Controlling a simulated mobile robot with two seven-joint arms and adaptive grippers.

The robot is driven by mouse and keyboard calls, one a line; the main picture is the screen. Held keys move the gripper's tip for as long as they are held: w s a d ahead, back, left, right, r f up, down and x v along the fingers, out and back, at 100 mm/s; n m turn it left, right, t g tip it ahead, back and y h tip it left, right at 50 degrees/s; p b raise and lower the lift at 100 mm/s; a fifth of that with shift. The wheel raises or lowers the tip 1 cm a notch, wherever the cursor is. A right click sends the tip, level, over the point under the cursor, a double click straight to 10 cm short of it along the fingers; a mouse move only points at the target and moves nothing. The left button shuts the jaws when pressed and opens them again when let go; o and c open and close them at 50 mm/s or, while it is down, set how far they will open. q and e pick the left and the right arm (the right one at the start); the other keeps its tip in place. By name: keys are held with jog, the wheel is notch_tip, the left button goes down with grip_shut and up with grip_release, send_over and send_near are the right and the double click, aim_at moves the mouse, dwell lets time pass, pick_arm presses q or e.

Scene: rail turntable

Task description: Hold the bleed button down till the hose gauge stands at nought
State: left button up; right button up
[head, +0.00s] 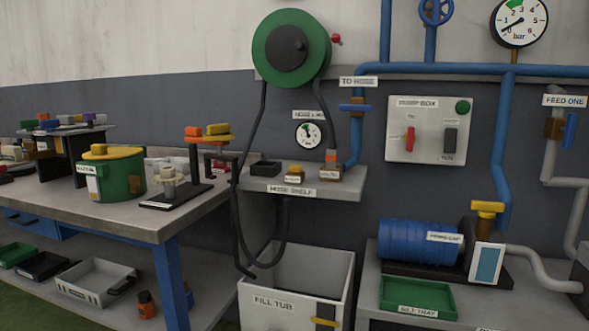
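A small round gauge (308,135) with a white face hangs on the wall above the hose shelf (318,192), under a label that looks like "hose line". Its dark needle is too small to read. On the shelf stands a small yellow part (294,174) on a dark base with a label too small to read; it may be the bleed button, but I cannot tell. To its right is an orange-and-grey hose fitting (331,158), with a black hose coming down to it. Nothing touches these parts. Neither of my grippers is in view.
A black open box (265,168) sits at the shelf's left. A black hose hangs from the green reel (291,48) into the white fill tub (296,283) below. A cluttered workbench (150,222) stands left. The pump box (428,129) and blue pump (418,243) are right.

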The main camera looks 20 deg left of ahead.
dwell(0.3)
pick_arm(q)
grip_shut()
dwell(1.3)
